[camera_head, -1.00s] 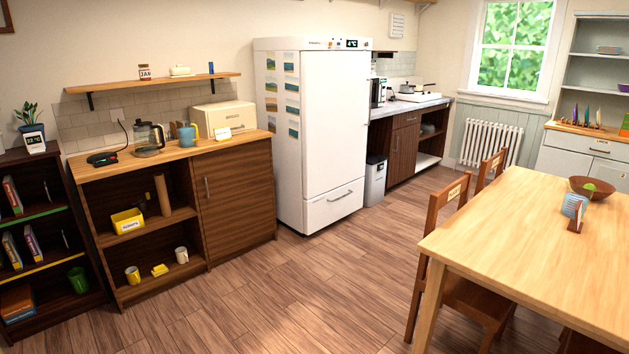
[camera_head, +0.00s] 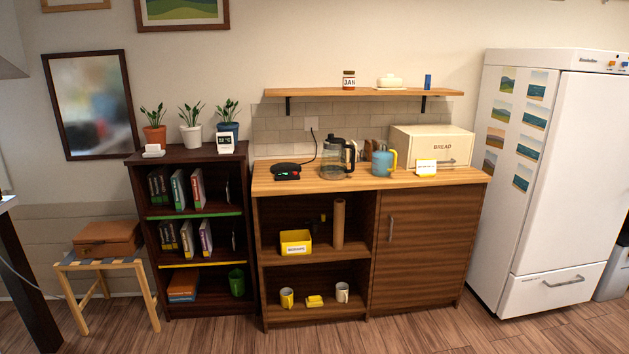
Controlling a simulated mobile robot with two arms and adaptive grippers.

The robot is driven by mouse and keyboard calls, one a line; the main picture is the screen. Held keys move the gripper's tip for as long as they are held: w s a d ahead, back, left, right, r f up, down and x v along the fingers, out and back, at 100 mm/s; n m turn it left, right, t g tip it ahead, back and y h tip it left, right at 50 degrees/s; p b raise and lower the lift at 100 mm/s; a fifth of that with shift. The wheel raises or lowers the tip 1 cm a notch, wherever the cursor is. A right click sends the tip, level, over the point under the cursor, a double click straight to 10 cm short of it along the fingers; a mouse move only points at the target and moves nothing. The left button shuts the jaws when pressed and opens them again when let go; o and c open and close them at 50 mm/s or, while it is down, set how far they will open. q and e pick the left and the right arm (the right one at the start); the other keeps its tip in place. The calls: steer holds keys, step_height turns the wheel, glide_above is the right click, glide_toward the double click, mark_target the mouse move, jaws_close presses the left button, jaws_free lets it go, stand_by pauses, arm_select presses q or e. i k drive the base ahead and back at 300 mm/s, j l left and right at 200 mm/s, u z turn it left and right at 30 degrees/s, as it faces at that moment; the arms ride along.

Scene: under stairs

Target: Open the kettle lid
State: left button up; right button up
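The kettle (camera_head: 335,160) stands upright on the wooden counter top of the cabinet (camera_head: 300,183), in the middle of the head view. It has a clear glass body, a dark lid area on top and a black handle on its right side. The lid looks shut, but it is small at this distance. A black base (camera_head: 287,171) with small red and green lights sits to its left, apart from the kettle, with a cord running up to a wall socket. Neither of my grippers shows in the view.
A shelf (camera_head: 360,92) hangs above. The fridge (camera_head: 540,180) is at right, a dark bookcase (camera_head: 190,154) at left. The floor in front is clear.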

mark_target(332, 139)
steer(key=i+j+z, duration=0.1)
steer(key=i, duration=0.4)
steer(key=i+j+z, duration=0.1)
steer(key=i+j, duration=0.2)
steer(key=i, duration=0.2)
